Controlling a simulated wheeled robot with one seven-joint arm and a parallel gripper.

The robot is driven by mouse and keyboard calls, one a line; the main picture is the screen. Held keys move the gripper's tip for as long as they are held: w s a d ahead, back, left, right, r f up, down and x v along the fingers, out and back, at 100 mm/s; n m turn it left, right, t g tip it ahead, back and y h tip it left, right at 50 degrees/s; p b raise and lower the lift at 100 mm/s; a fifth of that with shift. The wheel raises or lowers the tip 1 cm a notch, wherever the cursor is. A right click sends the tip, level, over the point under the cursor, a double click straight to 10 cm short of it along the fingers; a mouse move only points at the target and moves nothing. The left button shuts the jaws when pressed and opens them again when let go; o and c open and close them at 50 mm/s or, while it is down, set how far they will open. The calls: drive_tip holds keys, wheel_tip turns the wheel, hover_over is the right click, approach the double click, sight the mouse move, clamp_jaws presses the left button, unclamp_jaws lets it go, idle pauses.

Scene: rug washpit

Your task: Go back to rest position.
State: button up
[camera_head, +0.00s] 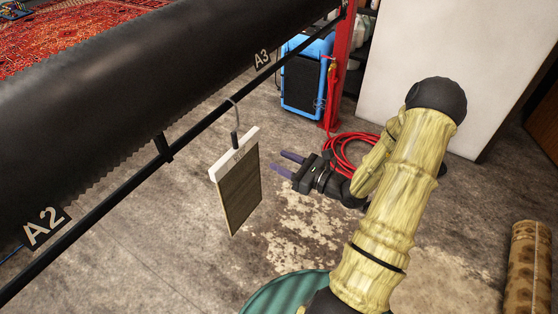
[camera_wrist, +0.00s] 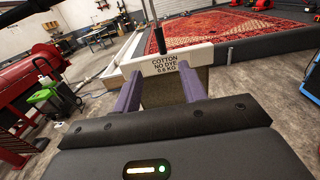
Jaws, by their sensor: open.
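My gripper (camera_head: 284,164) is open and empty in the head view, just right of a hanging sample board (camera_head: 240,187). The board has a pale top bar and a brown-grey panel, and it hangs by a hook from a dark rail (camera_head: 200,124). In the wrist view, my two purple fingers (camera_wrist: 165,95) point toward the board, whose white top bar (camera_wrist: 177,63) reads "COTTON NO DYE 0.6 KG". The fingers appear on either side of the board's lower part, but I cannot tell whether they touch it.
A blue machine (camera_head: 305,82), a red post (camera_head: 341,65) and a red hose (camera_head: 350,150) stand behind my gripper. A rolled rug (camera_head: 528,268) is at right. A green round lid (camera_head: 285,293) is below.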

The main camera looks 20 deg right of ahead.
idle(0.3)
drive_tip(key=s+a+n+g, duration=1.3)
drive_tip(key=n+g, duration=0.2)
drive_tip(key=d+r+n+t+h, duration=0.3)
drive_tip(key=d+r+n+h, duration=0.1)
drive_tip(key=n+h, duration=0.6)
drive_tip(key=r+n, duration=0.1)
drive_tip(key=n, duration=0.2)
drive_tip(key=shift+s+d+r+n+h, duration=0.15)
drive_tip(key=shift+s+d+n+h, duration=0.15)
drive_tip(key=shift+s+n, duration=0.1)
idle(1.0)
